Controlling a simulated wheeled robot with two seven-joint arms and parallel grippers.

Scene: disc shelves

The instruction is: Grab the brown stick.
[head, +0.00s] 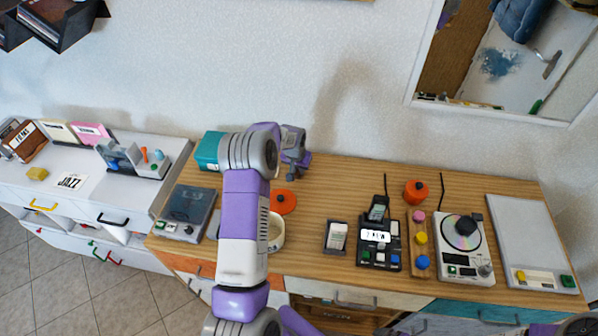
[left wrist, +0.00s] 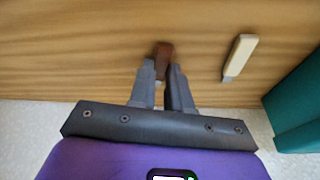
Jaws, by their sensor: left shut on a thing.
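The brown stick (left wrist: 164,48) shows in the left wrist view between the fingertips of my left gripper (left wrist: 167,68). The fingers are shut on it, and its end sticks out past the tips over the wooden top. In the head view my left gripper (head: 292,174) is at the back of the wooden counter, just right of the teal box. I cannot make out the stick there. My right gripper is not in view.
The teal box (head: 209,151) stands close to my left gripper. A cream piece with a grey end (left wrist: 240,57) lies near the stick. An orange disc (head: 283,202) lies in front. Several devices, including a disc player (head: 466,272), fill the counter's right side.

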